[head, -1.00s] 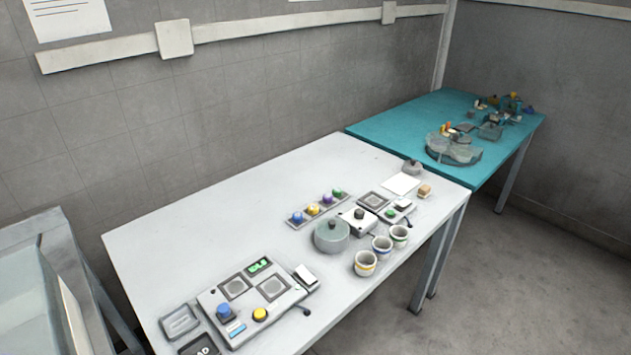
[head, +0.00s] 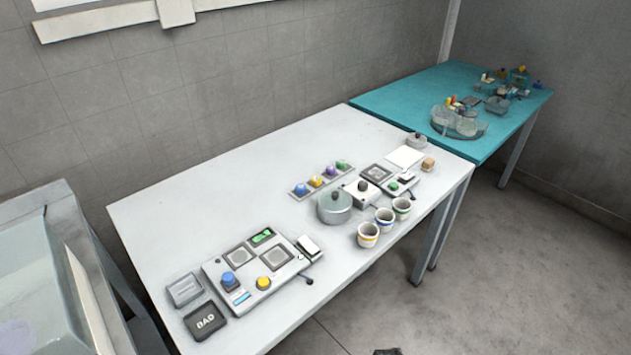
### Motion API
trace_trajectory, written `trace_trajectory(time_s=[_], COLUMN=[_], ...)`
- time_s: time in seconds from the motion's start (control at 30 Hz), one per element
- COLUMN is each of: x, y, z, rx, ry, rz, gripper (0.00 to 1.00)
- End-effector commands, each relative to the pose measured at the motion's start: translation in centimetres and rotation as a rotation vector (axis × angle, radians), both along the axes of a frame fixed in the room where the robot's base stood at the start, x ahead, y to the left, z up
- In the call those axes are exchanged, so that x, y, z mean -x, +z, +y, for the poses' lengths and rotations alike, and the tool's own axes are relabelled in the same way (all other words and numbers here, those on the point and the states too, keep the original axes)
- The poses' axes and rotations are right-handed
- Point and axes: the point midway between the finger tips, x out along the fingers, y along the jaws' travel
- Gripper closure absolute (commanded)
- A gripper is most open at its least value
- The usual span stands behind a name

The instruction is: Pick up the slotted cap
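I cannot make out a slotted cap for certain at this size. Small coloured round-topped pieces sit in a row on a narrow rack (head: 322,182) on the white table. More small parts (head: 462,104) in several colours stand in and around a clear tray (head: 460,126) on the teal table, too small to tell apart. My gripper is not recognisable in the view. Only a small dark shape (head: 387,351) shows at the bottom edge, and I cannot tell what it is.
The white table (head: 205,215) carries a control box (head: 256,270), a BAD tray (head: 205,321), a grey lidded pot (head: 335,208), and three banded cups (head: 368,235). The teal table (head: 385,100) adjoins it at the back right. The white table's back left is clear.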

Motion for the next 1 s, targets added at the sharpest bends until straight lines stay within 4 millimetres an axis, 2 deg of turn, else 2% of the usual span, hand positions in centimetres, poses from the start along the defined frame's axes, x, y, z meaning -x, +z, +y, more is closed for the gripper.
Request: trace_trajectory(time_s=[0.27, 0.9, 1.0], x=[0.00, 0.00, 0.00], y=[0.00, 0.00, 0.00], z=[0.00, 0.00, 0.00], rx=[0.000, 0.000, 0.000], ry=[0.000, 0.000, 0.000], rz=[0.000, 0.000, 0.000], gripper=[0.98, 0.37, 0.32])
